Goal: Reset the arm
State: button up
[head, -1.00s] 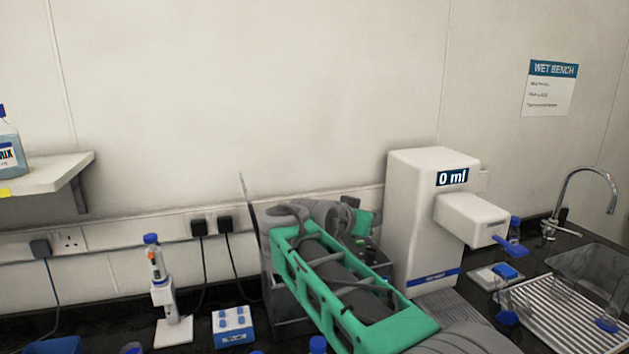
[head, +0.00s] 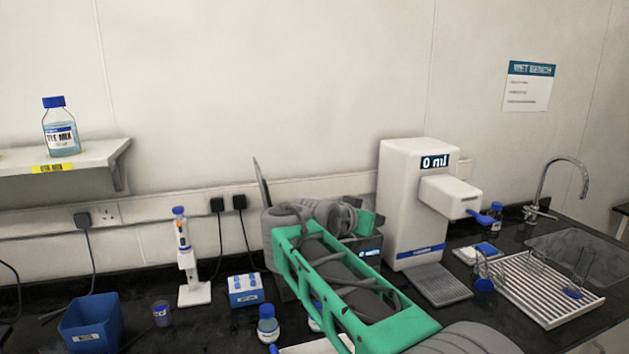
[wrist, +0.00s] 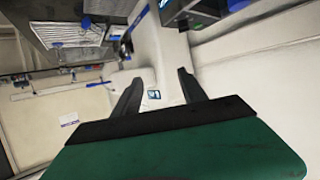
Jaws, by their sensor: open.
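My gripper (wrist: 158,90) shows in the wrist view as two dark fingers spread apart with nothing between them. Beyond the fingers are pale surfaces and a tilted view of the bench. In the head view my green and grey arm reaches up from the lower right toward the middle of the bench. Its far end is beside the white dispenser (head: 412,200), which reads 0 ml. The fingers cannot be made out in the head view.
A blue bin (head: 90,323), a pipette on a stand (head: 187,260), a blue rack (head: 244,290) and a blue-capped bottle (head: 267,323) stand left of my arm. A dye mix bottle (head: 60,130) is on the shelf (head: 100,155). A drying rack (head: 548,290) and sink (head: 575,250) are at right.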

jog(key=s+d+f+n+g+y+b, duration=0.1)
jog(key=s+f+y, duration=0.1)
jog(key=s+f, duration=0.4)
jog(key=s+d+f+n+g+y+b, duration=0.1)
jog(key=s+d+f+n+g+b, duration=0.1)
jog(key=s+f, duration=0.5)
jog(key=s+d+f+n+g+y+b, duration=0.1)
jog(key=s+d+f+g+y, duration=0.1)
jog(key=s+f, duration=0.4)
jog(key=shift+s+f+n+y, duration=0.15)
jog(key=shift+s+f+n, duration=0.05)
jog(key=shift+s, duration=0.25)
jog(key=shift+s+f+n+y, duration=0.15)
jog(key=shift+s+f+n, duration=0.05)
jog(key=shift+s, duration=0.25)
jog(key=s+a+f+n+g+y, duration=0.1)
jog(key=s+f, duration=0.3)
jog(key=s, duration=0.2)
jog(key=s+f+g+b, duration=0.1)
jog(key=s+f+g, duration=0.1)
jog(key=s+f, duration=0.2)
jog(key=s, duration=0.2)
jog(key=shift+s+a+f+n+y, duration=0.25)
jog(key=shift+s+a+n+y, duration=0.1)
jog(key=shift+s+n+y, duration=0.05)
